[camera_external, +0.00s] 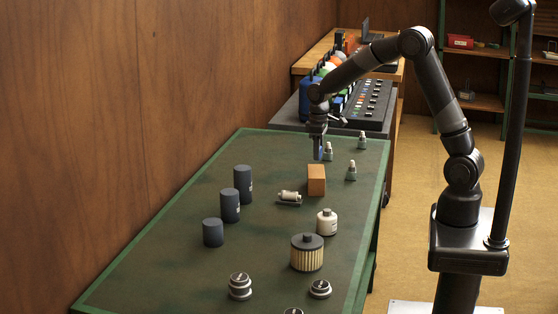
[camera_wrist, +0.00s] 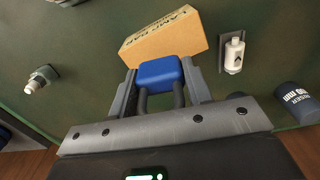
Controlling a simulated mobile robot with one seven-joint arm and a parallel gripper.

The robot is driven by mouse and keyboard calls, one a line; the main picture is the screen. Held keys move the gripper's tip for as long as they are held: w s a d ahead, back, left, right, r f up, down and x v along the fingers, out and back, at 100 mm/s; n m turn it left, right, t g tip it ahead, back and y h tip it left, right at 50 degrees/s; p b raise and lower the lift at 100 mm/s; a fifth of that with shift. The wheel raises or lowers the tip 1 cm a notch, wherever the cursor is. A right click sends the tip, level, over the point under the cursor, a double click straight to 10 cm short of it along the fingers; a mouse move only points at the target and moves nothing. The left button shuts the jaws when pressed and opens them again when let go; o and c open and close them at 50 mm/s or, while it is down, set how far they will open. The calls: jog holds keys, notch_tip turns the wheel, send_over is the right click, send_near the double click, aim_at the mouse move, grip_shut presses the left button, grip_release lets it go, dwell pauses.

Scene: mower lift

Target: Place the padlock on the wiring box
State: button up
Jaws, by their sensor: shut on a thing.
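A blue padlock (camera_wrist: 160,73) with a dark shackle is between my gripper's fingers (camera_wrist: 162,82) in the wrist view, body outward and shackle toward the palm. My gripper (camera_external: 318,152) is shut on it and points down over the far part of the green table. The padlock shows only as a small blue patch in the external view. A brown cardboard box (camera_external: 317,181) stands just in front of the gripper; it also shows beyond the padlock in the wrist view (camera_wrist: 165,37). Its lettering seems to read "LAMP BAR". I cannot tell whether padlock and box touch.
Spark-plug-like parts (camera_external: 351,171) stand right of the gripper. A small white cylinder on a holder (camera_external: 289,197) lies left of the box. Dark cans (camera_external: 243,183), a white filter (camera_external: 326,223) and a pleated filter (camera_external: 307,252) stand nearer.

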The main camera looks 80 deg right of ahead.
jog(key=shift+w+a+f, duration=0.2)
jog(key=shift+f, duration=1.95)
jog(key=shift+f, duration=0.1)
jog(key=o, duration=1.1)
jog(key=shift+c, duration=0.2)
